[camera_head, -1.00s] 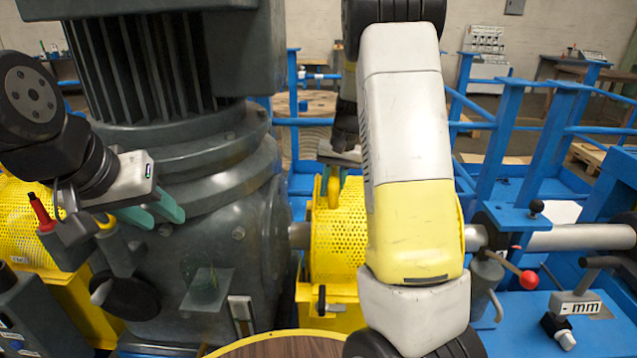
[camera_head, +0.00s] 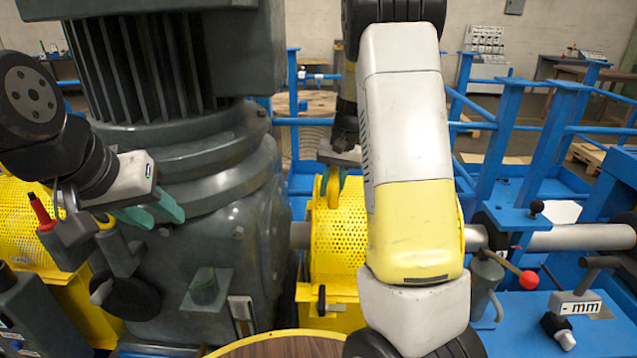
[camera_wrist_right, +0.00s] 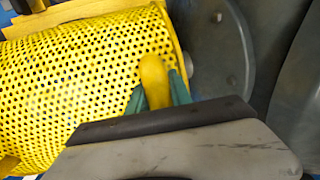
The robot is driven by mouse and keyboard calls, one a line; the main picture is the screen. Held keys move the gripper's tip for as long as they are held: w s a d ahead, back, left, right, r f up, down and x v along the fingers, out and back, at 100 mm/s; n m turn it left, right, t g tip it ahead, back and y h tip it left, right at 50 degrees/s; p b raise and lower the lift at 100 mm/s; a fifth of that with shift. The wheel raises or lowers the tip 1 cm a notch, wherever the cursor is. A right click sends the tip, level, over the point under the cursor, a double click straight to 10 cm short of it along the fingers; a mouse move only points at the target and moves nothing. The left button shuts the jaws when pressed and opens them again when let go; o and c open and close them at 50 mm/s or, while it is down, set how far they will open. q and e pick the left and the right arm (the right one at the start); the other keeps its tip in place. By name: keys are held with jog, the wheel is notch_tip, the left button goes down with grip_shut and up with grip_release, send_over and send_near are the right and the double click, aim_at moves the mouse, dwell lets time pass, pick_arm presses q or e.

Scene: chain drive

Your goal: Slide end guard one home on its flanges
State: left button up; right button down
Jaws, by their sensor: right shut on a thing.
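A yellow perforated guard (camera_head: 337,232) stands right of the big grey gearbox in the head view, around the shaft line. In the right wrist view it fills the left side (camera_wrist_right: 80,75). My right gripper (camera_head: 333,178) is shut on the guard's yellow handle (camera_wrist_right: 154,80), its green fingers on either side. My right forearm hides the guard's right part in the head view. My left gripper (camera_head: 165,215) is beside the gearbox; its two green fingers look slightly apart with nothing between them. Whether the guard sits fully on its flanges is hidden.
The grey gearbox (camera_head: 230,240) stands between my grippers. A second yellow perforated guard (camera_head: 18,225) is at far left. A shaft (camera_head: 580,237) runs right past a red-knobbed lever (camera_head: 528,279). Blue rails and frame (camera_head: 520,140) stand at the right. A round wooden-topped surface (camera_head: 285,346) is in front.

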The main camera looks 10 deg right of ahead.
jog(key=shift+a, duration=0.25)
jog(key=shift+w+a, duration=0.2)
jog(key=shift+a, duration=0.75)
jog(key=shift+w+a, duration=0.15)
jog(key=shift+a, duration=0.75)
jog(key=c, duration=1.1)
grip_release()
